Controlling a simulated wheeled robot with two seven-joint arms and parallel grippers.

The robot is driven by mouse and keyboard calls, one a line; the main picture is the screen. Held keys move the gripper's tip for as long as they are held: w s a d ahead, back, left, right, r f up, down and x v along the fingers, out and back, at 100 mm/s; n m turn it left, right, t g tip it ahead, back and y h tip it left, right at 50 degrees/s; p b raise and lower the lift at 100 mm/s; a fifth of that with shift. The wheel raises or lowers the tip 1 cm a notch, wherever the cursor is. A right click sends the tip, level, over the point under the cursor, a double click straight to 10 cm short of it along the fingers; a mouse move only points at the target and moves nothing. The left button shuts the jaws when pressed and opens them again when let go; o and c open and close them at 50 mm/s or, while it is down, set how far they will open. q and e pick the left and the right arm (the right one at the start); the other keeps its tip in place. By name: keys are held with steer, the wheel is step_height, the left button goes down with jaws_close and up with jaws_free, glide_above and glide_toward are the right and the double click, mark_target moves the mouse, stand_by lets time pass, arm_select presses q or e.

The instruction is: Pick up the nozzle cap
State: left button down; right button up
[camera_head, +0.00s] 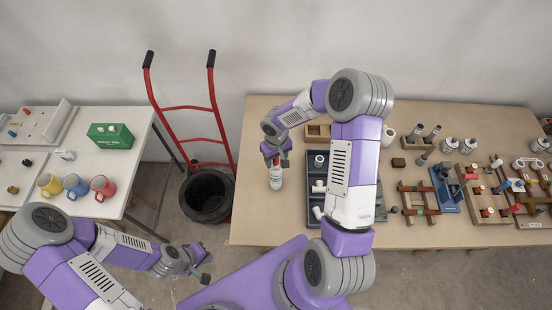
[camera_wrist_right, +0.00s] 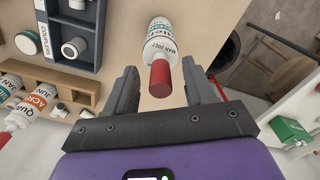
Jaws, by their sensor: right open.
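A red nozzle cap (camera_wrist_right: 159,78) sits on the end of a white labelled bottle (camera_wrist_right: 160,40) in the right wrist view. In the head view the white bottle (camera_head: 276,180) stands near the left end of the brown table, and my right gripper hides most of the cap. My right gripper (camera_wrist_right: 160,85) is open, with one finger on each side of the cap and visible gaps between. It also shows in the head view (camera_head: 275,155), just above the bottle. My left gripper (camera_head: 206,268) is away at the lower left, empty, its fingers seemingly apart.
A dark compartment tray (camera_head: 312,215) with white pipe fittings stands right of the bottle. A wooden rack (camera_wrist_right: 75,88) and other labelled bottles (camera_wrist_right: 27,108) are beside it. A black bin (camera_head: 208,196) and red hand truck stand left of the brown table (camera_head: 258,225).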

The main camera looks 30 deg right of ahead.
steer(key=shift+w, duration=0.1)
jaws_close()
